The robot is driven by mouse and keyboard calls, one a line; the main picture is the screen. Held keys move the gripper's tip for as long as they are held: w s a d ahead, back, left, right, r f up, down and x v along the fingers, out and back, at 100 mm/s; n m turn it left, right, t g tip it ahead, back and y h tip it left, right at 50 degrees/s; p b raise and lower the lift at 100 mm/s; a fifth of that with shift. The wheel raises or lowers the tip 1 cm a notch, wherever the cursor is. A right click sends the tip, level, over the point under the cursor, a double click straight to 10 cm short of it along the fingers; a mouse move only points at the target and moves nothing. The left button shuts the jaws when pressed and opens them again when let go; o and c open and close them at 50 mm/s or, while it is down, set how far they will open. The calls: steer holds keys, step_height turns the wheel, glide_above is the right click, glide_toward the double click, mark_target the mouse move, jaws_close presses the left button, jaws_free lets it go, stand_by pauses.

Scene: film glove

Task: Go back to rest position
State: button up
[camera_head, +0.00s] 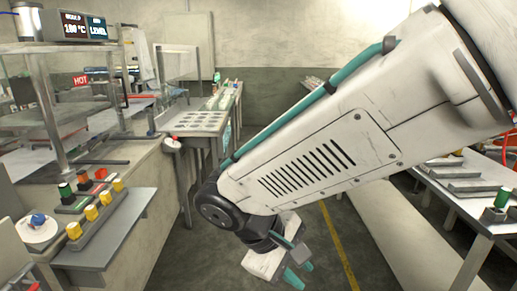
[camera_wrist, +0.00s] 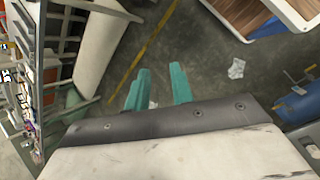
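My gripper (camera_head: 297,265) hangs low over the floor in the head view, at the end of my white arm, which comes in from the upper right. In the wrist view my gripper's two teal fingers (camera_wrist: 158,88) stand apart with a gap between them. Bare floor shows through the gap and nothing is held.
A left bench (camera_head: 118,240) carries yellow, green and red buttons, with a glass-sided machine marked HOT (camera_head: 80,80) behind. A table with trays (camera_head: 205,122) stands further back. A right table (camera_head: 470,190) holds metal plates. Grey floor with a yellow line (camera_head: 338,245) lies between.

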steer(key=s+d+r+m+y, duration=0.3)
steer(key=s+d+m, duration=0.2)
steer(key=d, duration=0.5)
steer(key=s+d+r+m+y, duration=0.3)
steer(key=s+d+r+m, duration=0.1)
steer(key=d, duration=0.5)
steer(key=shift+s+d+m+t+y, duration=0.3)
steer(key=shift+s+d+m, duration=0.15)
steer(key=shift+m, duration=0.15)
